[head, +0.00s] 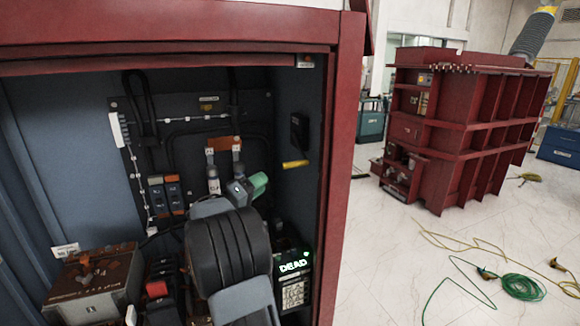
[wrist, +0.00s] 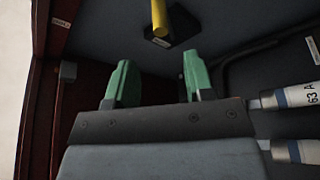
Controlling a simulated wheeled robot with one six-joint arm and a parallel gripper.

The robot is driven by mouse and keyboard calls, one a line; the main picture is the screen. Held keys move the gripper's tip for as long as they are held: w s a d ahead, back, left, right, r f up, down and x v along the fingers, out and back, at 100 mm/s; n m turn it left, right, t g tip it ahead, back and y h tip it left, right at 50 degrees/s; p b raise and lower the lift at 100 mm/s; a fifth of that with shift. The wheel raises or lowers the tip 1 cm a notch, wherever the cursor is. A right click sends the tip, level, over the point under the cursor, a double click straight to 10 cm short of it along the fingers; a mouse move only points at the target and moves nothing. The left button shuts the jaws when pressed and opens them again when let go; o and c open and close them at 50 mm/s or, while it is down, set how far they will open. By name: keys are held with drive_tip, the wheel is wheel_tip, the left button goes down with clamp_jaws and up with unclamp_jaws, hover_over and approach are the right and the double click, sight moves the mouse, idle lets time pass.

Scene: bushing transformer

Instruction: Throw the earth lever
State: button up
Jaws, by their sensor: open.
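A short yellow handle (head: 295,164) sticks out from the right inner wall of the red cabinet, below a black box (head: 299,132). I take it for the earth lever; no readable label confirms this. In the wrist view the yellow handle (wrist: 160,18) shows at the top, on a dark mount (wrist: 174,36). My gripper (head: 258,184) is inside the cabinet, lower and to the left of the handle in the head view. In the wrist view its green fingers (wrist: 157,78) are apart and empty. The handle lies beyond the fingertips, not between them.
Two fuses marked A (head: 213,176) stand left of my gripper; they show at the right of the wrist view (wrist: 300,97). A meter reading DEAD (head: 293,266) sits low right. A rusty box (head: 95,285) sits low left. The cabinet's right post (head: 340,170) bounds the opening.

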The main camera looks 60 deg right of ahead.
sight(290, 165)
drive_tip(key=p+x, duration=0.3)
drive_tip(key=x, duration=0.9)
drive_tip(key=shift+s+d, duration=0.1)
drive_tip(key=shift+d, duration=0.1)
clamp_jaws()
